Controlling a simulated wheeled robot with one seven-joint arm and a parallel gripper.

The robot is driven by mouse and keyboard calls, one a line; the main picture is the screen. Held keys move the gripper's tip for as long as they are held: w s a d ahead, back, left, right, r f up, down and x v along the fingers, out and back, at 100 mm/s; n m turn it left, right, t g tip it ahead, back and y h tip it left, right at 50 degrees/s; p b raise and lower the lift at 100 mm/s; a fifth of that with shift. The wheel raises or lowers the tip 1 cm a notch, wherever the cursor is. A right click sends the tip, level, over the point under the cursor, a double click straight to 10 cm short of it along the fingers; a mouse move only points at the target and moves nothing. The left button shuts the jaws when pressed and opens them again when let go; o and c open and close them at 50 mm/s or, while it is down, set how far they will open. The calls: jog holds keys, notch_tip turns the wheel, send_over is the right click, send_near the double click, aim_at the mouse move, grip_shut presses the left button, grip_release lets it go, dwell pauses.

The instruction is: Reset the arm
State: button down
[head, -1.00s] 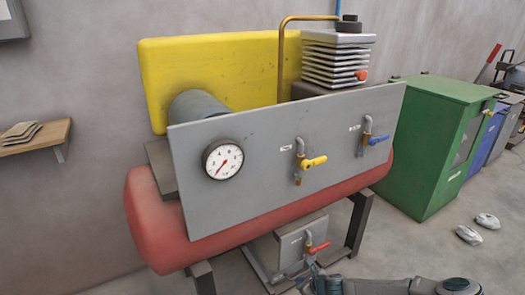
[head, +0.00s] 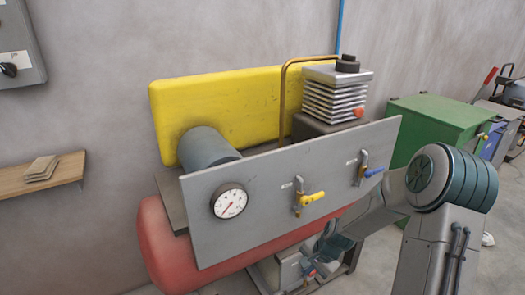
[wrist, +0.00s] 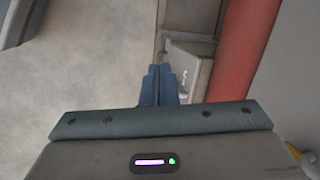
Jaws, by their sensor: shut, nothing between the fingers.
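My gripper (wrist: 158,75) shows in the wrist view with its two blue-grey fingers together and nothing between them. The fingers point toward the lower frame of the compressor, beside its red tank (wrist: 247,50). In the head view my bent arm is at the lower right. Its far end reaches down to the left, below the grey panel (head: 270,220), close to the small lower valve with a red handle (head: 310,274). The fingertips cannot be made out clearly there, and I cannot tell whether they touch anything.
The panel carries a round gauge (head: 229,202), a yellow-handled valve (head: 310,198) and a blue-handled valve (head: 372,172). A green cabinet (head: 435,125) stands behind my arm on the right. A wooden shelf (head: 65,178) is on the left wall. Bare floor shows in the wrist view.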

jog(key=s+r+n+h+p, duration=0.1)
jog(key=s+r+n+p, duration=0.2)
jog(key=s+r, duration=0.4)
jog(key=s+r+n+h+p, duration=0.1)
jog(key=s+r+n+p, duration=0.2)
jog(key=r, duration=1.6)
jog(key=s+d+r+n+h+p, duration=0.1)
jog(key=s+r+n+p, duration=0.2)
jog(key=s+r+p, duration=0.4)
jog(key=s+r, duration=0.5)
jog(key=r, duration=0.1)
jog(key=shift+t+p, duration=0.3)
jog(key=shift+p, duration=0.1)
